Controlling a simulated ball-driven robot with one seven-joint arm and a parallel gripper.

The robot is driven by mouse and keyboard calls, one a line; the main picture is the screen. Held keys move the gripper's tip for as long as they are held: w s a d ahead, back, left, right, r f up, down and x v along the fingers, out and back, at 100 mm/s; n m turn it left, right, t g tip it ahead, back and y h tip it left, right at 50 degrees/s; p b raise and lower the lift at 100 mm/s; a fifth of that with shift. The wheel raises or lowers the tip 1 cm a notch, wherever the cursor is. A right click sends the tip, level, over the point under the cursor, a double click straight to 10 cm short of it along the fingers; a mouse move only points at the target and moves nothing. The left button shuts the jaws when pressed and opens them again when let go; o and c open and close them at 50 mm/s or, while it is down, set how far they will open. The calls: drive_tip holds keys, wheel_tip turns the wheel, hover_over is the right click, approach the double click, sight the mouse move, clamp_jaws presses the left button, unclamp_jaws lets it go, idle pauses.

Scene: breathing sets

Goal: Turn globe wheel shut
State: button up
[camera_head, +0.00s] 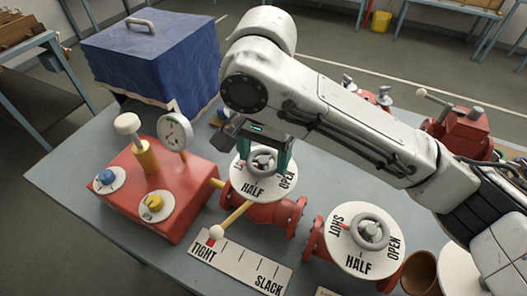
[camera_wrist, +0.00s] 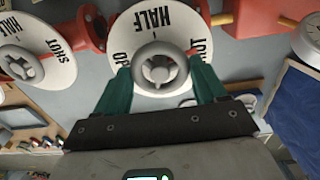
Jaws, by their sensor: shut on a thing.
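A grey handwheel (camera_head: 262,162) sits at the centre of a white round dial (camera_head: 246,185) marked SHUT, HALF and OPEN, on a red valve body (camera_head: 283,212). My gripper (camera_head: 264,155) comes down over this wheel from above. In the wrist view the wheel (camera_wrist: 157,70) lies between the two green fingers of my gripper (camera_wrist: 160,76), one on each side, and they are shut on it. The dial's OPEN lettering is partly hidden in the wrist view. A similar dial (camera_head: 350,258) with its own grey wheel (camera_head: 370,231) stands to the right, untouched.
A red box (camera_head: 190,190) with a gauge (camera_head: 174,132) and knobs stands left. A yellow lever with a white ball (camera_head: 215,232) rests near TIGHT on a scale plate (camera_head: 240,264). A blue-covered box (camera_head: 150,55) stands behind. A brown cup (camera_head: 420,271) and red vise-like fitting (camera_head: 460,132) are right.

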sight(264, 159)
drive_tip(key=shift+w+r+m, duration=0.1)
drive_tip(key=shift+m, duration=0.9)
drive_tip(key=o, duration=1)
drive_tip(key=shift+o, duration=0.2)
wheel_tip(264, 159, up, 11)
drive_tip(key=shift+f+b, duration=0.2)
drive_tip(key=shift+b, duration=0.25)
